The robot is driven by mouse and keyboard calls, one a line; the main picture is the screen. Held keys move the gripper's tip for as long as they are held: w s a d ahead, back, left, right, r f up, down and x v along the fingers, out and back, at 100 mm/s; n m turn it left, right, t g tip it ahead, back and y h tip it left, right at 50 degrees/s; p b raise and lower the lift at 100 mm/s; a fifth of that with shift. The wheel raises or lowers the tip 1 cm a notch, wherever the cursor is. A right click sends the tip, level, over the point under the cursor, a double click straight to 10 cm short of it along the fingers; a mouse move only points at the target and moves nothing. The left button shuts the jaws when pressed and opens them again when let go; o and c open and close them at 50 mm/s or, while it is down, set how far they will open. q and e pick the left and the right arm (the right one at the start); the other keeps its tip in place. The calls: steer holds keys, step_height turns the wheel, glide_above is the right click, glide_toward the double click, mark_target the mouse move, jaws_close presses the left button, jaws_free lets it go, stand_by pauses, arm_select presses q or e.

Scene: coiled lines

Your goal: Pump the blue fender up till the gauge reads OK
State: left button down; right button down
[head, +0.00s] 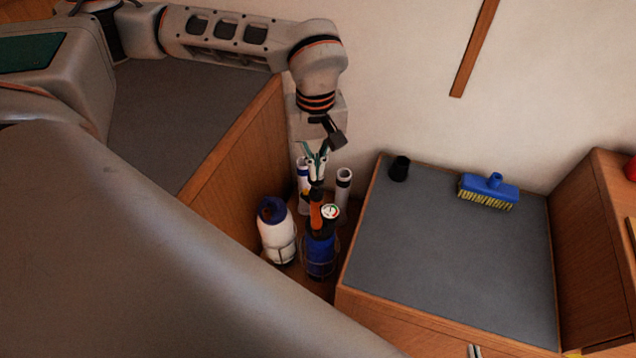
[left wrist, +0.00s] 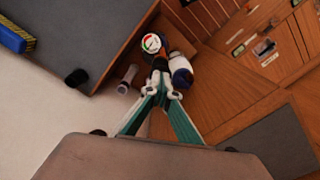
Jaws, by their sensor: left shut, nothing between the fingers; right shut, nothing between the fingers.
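The blue fender (head: 320,258) stands upright in a wire holder, in a low recess between two counters. A pump with an orange upright part (head: 316,214) and dark top sits over it. A round white gauge (head: 330,212) with red and green marks is beside the orange part; it also shows in the left wrist view (left wrist: 152,43). Its needle reading is too small to tell. My left gripper (head: 317,178) points down, shut and empty, just above the pump's top; I cannot tell whether it touches. Its fingertips also show in the left wrist view (left wrist: 162,90). My right gripper is out of view.
A white fender with a blue top (head: 276,235) stands close left of the blue one. White tubes (head: 343,184) stand behind. The right counter (head: 450,265) holds a black cup (head: 399,168) and a blue brush (head: 489,189); its front is clear. The left counter's wooden side (head: 235,160) bounds the recess.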

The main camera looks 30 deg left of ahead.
arm_select(q)
steer(key=shift+f+b, duration=0.75)
steer(key=shift+f, duration=0.8)
steer(key=shift+r+p, duration=1.6)
steer(key=shift+r, duration=0.45)
step_height(320, 180, up, 3)
steer(key=shift+f+p, duration=0.15)
steer(key=shift+p, duration=0.9)
